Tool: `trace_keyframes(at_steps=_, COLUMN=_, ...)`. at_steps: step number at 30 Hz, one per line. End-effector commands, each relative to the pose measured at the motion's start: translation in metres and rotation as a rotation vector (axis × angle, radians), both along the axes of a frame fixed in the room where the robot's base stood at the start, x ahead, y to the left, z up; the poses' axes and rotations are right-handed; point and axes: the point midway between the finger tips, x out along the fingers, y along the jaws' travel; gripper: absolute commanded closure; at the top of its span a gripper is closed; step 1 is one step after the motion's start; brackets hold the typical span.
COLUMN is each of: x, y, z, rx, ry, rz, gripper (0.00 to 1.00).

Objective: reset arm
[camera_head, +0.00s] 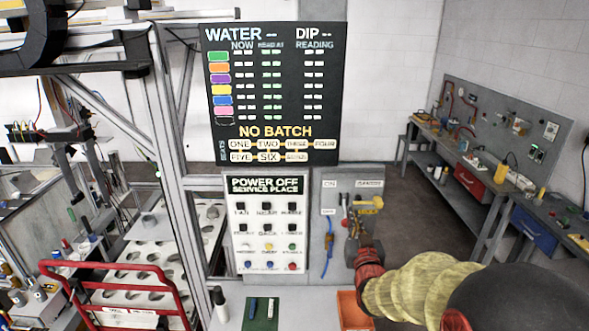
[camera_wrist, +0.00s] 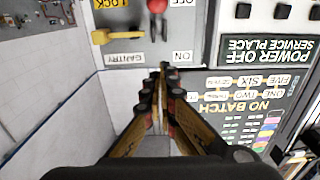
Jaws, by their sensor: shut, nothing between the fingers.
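My gripper (camera_head: 355,232) is shut and empty. It is in front of the grey switch panel (camera_head: 330,180), right of the white control board. My arm in its yellow sleeve reaches in from the lower right. In the wrist view, which is upside down, the two fingers of my gripper (camera_wrist: 162,72) meet at their tips, near the panel edge by the ON and GANTRY labels. A yellow handle (camera_head: 370,204) is on the panel just above the gripper; it also shows in the wrist view (camera_wrist: 118,36). A red-knobbed lever (camera_wrist: 157,5) is beside it. Whether the fingertips touch the panel, I cannot tell.
The POWER OFF board (camera_head: 265,222) and a black display reading NO BATCH (camera_head: 275,90) stand to the left. A red-railed trolley (camera_head: 120,285) and gantry frame are farther left. An orange bin (camera_head: 352,310) is below my gripper. A workbench (camera_head: 470,190) lines the right wall.

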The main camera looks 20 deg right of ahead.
Motion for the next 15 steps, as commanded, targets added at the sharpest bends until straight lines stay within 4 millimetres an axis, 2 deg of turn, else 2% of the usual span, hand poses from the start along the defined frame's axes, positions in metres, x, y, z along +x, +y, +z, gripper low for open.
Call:
trace_keyframes(at_steps=2, x=0.0, y=0.0, z=-0.002, rx=0.002, ry=0.006, rz=0.0, gripper=1.0)
trace_keyframes(at_steps=5, x=0.0, y=0.0, z=-0.016, rx=0.015, ry=0.056, rz=-0.001, gripper=1.0)
trace_keyframes(at_steps=7, x=-0.003, y=0.0, z=-0.038, rx=0.037, ry=0.136, rz=-0.003, gripper=1.0)
trace_keyframes(at_steps=10, x=-0.018, y=0.004, z=-0.089, rx=0.088, ry=0.313, rz=-0.007, gripper=1.0)
trace_keyframes(at_steps=12, x=-0.036, y=0.008, z=-0.117, rx=0.127, ry=0.443, rz=-0.009, gripper=1.0)
trace_keyframes(at_steps=15, x=-0.065, y=0.018, z=-0.143, rx=0.172, ry=0.605, rz=-0.009, gripper=1.0)
